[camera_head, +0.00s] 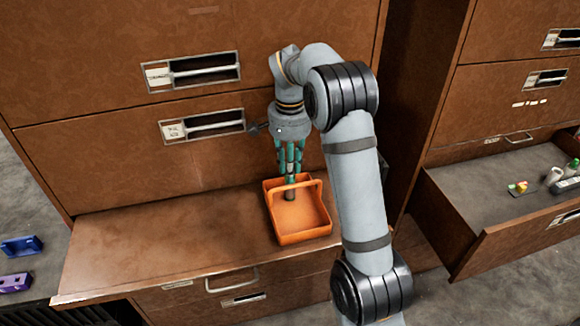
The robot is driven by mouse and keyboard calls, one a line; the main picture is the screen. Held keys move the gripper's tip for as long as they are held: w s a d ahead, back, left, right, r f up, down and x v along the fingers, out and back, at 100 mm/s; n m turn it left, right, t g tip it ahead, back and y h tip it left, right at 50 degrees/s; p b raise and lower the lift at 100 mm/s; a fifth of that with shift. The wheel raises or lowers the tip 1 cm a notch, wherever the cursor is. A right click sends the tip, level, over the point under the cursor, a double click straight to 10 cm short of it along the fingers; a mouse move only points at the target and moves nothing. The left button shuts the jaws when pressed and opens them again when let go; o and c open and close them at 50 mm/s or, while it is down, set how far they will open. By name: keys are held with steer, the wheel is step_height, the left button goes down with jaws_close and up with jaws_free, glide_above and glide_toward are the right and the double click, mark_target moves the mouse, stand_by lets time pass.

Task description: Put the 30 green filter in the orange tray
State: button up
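The orange tray (316,234) is an open box with a handle across it, resting on the brown wooden surface in front of the cabinet. My gripper (290,180) points down over the back part of the tray, with its teal fingers close together.
An open drawer (482,190) at the right holds small coloured pieces (518,187) and white cylinders (553,176). A blue bin (22,246) and a purple bin (14,283) lie at the far left. The wooden surface (165,235) left of the tray is clear.

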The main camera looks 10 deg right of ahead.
steer(key=shift+o, duration=0.9)
steer(key=shift+r, duration=0.1)
steer(key=shift+r+p, duration=0.3)
steer(key=shift+r, duration=0.05)
step_height(320, 180, up, 12)
steer(key=p, duration=0.2)
steer(key=shift+f, duration=0.2)
